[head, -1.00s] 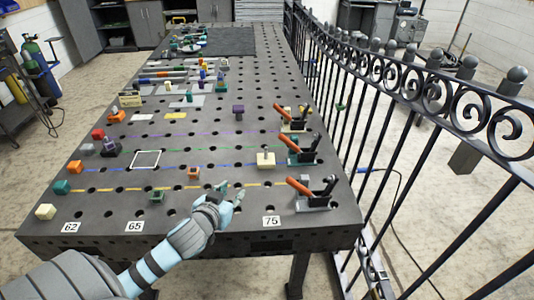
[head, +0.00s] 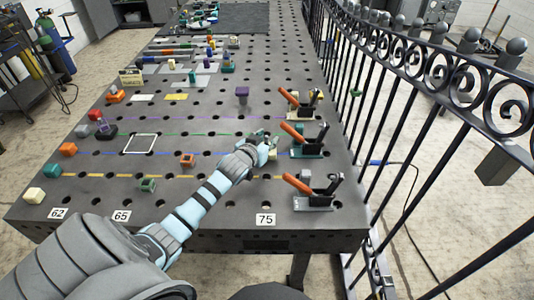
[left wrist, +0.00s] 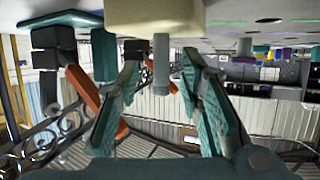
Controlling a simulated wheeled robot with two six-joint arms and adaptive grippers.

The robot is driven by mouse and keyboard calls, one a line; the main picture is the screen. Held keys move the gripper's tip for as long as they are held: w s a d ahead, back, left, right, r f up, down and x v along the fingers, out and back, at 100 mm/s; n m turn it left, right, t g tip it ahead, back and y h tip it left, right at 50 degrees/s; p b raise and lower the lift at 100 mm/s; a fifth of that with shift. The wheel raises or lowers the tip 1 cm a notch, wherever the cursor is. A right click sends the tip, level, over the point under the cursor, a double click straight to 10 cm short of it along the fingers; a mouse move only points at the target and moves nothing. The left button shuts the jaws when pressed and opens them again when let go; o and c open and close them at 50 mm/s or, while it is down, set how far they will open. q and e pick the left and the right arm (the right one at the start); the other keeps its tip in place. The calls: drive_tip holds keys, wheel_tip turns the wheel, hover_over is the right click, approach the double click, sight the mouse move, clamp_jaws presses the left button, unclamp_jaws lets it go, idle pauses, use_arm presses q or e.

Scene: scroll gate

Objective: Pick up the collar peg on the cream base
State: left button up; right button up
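The cream base (head: 273,154) sits on the table near the right side, mostly hidden behind my left gripper (head: 264,141) in the head view. The left wrist view is upside down; there the cream base (left wrist: 155,18) is at the top, and the grey collar peg (left wrist: 161,62) stands out from it. My left gripper (left wrist: 160,78) is open, its two teal fingers on either side of the peg, with visible gaps. I cannot tell how deep the peg sits between them. My right gripper is in neither view.
Toggle clamps with orange handles, one (head: 306,139) close to my left gripper, line the table's right edge. A black scroll fence (head: 400,100) runs beyond. Small blocks stand on the left, an orange one (head: 187,160) nearer the middle.

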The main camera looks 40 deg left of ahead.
use_arm(q)
drive_tip(key=shift+x, duration=0.75)
drive_tip(key=shift+s+d, duration=0.1)
drive_tip(key=shift+s+r, duration=0.1)
drive_tip(key=shift+s, duration=0.15)
drive_tip(key=shift+s+r, duration=0.15)
drive_tip(key=shift+s, duration=0.1)
drive_tip(key=shift+c, duration=1.3)
drive_tip(key=c, duration=0.3)
clamp_jaws()
drive_tip(key=shift+w, duration=0.1)
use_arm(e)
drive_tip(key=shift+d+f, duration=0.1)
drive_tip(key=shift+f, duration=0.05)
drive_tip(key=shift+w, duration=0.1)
